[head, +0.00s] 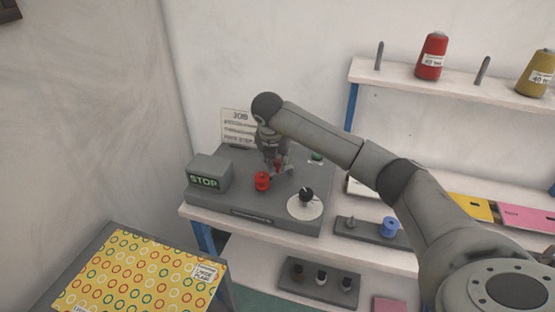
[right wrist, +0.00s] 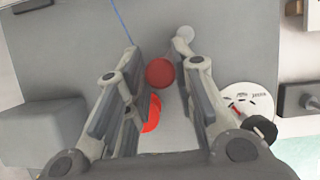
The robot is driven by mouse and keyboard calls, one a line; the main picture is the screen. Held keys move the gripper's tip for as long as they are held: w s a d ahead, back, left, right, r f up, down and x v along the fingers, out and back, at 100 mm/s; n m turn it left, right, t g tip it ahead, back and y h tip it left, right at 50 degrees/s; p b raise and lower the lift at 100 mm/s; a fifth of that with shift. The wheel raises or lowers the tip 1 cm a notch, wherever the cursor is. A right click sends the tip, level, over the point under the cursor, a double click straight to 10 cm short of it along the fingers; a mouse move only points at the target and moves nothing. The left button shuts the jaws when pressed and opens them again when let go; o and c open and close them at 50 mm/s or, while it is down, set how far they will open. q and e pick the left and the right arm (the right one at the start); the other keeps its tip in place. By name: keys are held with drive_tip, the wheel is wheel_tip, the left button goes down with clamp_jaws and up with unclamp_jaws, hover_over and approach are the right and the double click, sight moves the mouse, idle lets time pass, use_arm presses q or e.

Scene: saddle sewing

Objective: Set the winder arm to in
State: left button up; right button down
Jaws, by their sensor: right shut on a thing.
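The winder unit is a grey sloped box (head: 240,200) on the white table, with a display reading STOP (head: 203,181). My right gripper (head: 276,168) reaches down over it and is shut on the red round knob of the winder arm (right wrist: 160,72). My left gripper is not in view.
A white dial with a black knob (head: 305,203) is at the box's front right. A green button (head: 317,156) is behind. A job card (head: 238,127) stands at the back. A tray with a blue spool (head: 390,226) lies to the right, below a thread shelf (head: 400,78).

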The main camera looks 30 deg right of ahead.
drive_tip(key=c, duration=1.2)
unclamp_jaws()
drive_tip(key=shift+c, duration=0.2)
drive_tip(key=v, duration=1.2)
